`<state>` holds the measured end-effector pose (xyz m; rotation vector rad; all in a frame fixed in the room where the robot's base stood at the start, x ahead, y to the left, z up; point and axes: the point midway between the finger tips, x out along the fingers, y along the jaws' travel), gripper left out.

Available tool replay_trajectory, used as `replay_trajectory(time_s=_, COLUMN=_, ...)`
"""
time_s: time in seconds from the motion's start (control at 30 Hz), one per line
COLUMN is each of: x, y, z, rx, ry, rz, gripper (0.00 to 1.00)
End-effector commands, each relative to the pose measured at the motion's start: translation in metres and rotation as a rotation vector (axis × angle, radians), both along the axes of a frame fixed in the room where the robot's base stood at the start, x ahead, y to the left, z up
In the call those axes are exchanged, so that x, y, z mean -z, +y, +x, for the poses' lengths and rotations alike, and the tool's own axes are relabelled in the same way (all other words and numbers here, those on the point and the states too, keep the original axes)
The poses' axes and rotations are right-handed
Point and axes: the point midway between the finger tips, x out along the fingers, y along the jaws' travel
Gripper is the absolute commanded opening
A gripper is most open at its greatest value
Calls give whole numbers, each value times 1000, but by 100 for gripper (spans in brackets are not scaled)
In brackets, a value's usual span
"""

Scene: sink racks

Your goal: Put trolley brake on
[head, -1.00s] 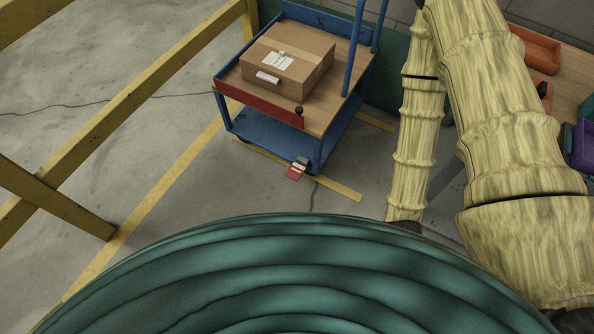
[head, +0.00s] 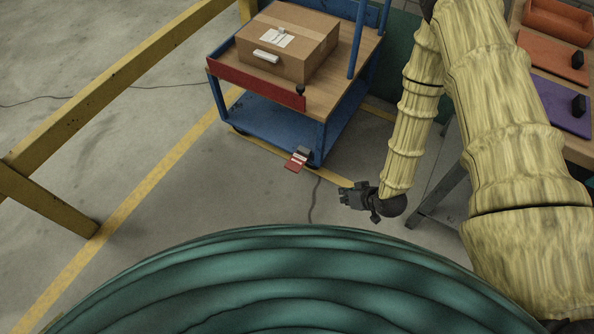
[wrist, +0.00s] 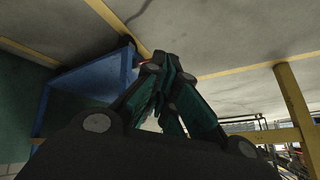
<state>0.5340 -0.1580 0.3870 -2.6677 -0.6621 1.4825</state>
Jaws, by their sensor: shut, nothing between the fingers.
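The blue trolley (head: 262,116) stands on the floor with a wooden top and a red front panel (head: 252,83). Its brake pedal (head: 297,160), red with a grey part, sits low at the near right corner by the wheel. My gripper (head: 343,197) is shut and empty, low over the floor to the right of the pedal and apart from it. In the wrist view, my shut fingers (wrist: 163,62) fill the middle, and the trolley's blue side (wrist: 85,80) shows to the left. The fingers hide most of the pedal there.
A cardboard box (head: 287,42) lies on the trolley top. A yellow rail (head: 110,85) runs along the left. A wooden bench (head: 530,75) with an orange bin (head: 558,20) and boards stands at the right. The floor between pedal and gripper is clear.

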Motion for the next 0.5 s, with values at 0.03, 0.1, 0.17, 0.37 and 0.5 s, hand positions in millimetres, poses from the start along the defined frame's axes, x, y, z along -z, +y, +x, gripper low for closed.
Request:
replay_trajectory(time_s=0.03, x=21, y=4, z=15, rx=-22, ry=-37, rz=18, gripper=0)
replay_trajectory(time_s=0.1, x=31, y=11, z=33, rx=-57, ry=-88, rz=47, gripper=0)
replay_trajectory(time_s=0.17, x=40, y=17, z=48, rx=-86, ry=-130, rz=70, gripper=0)
replay_trajectory(time_s=0.37, x=65, y=34, z=93, rx=-185, ry=-267, rz=146, gripper=0)
replay_trajectory(time_s=0.5, x=80, y=45, z=122, rx=-258, ry=-360, rz=197, gripper=0)
